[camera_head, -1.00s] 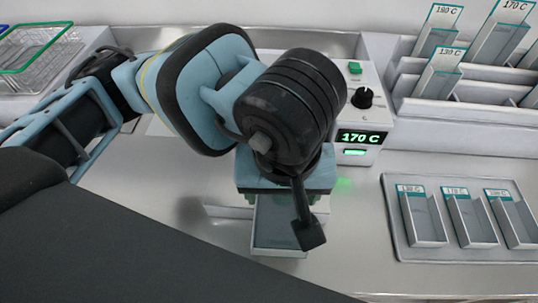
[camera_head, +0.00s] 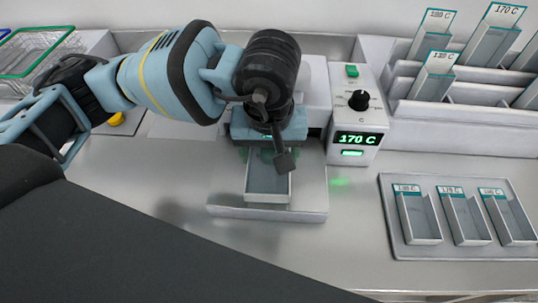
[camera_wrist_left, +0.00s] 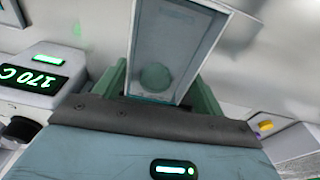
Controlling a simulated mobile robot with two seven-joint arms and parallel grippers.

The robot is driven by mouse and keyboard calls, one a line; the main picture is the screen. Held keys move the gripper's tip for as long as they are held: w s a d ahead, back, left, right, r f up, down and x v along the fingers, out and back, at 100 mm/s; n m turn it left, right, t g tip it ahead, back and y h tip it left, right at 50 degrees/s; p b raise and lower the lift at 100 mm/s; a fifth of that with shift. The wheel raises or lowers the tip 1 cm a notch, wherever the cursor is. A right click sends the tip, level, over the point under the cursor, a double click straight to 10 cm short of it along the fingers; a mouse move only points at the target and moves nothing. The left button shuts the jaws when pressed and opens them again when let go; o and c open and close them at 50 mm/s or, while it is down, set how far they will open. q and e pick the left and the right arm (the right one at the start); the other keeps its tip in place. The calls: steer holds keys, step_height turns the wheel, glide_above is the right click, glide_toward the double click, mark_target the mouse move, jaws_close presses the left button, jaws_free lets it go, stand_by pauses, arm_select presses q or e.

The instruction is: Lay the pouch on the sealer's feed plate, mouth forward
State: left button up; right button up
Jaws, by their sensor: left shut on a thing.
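The pouch (camera_head: 268,184) is a flat grey, clear-faced packet with pale edges. In the head view it lies over the white feed plate (camera_head: 308,203) in front of the sealer (camera_head: 318,95); I cannot tell whether it touches the plate. My left gripper (camera_head: 268,148) is shut on the pouch's end nearest the sealer, its fingers mostly hidden under the wrist. In the left wrist view the pouch (camera_wrist_left: 185,35) sits between the green fingers of my left gripper (camera_wrist_left: 160,88), with a round greenish disc showing inside. My right gripper is not in view.
The sealer's control box (camera_head: 357,112) reads 170 C, with a green button and black knob. A tray (camera_head: 400,249) with several labelled pouches lies at the right. A stepped rack (camera_head: 470,112) stands behind it. Wire baskets (camera_head: 45,62) are at back left. The front counter is clear.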

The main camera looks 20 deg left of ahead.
mark_target(269, 163)
arm_select(q)
steer(key=shift+f, duration=1)
steer(key=shift+f, duration=0.2)
steer(key=o, duration=1.2)
steer(key=shift+r, duration=0.1)
steer(key=r, duration=0.4)
steer(key=s+r, duration=0.1)
steer(key=r, duration=0.7)
steer(key=shift+s+d+r, duration=0.1)
steer(key=shift+s+d, duration=0.1)
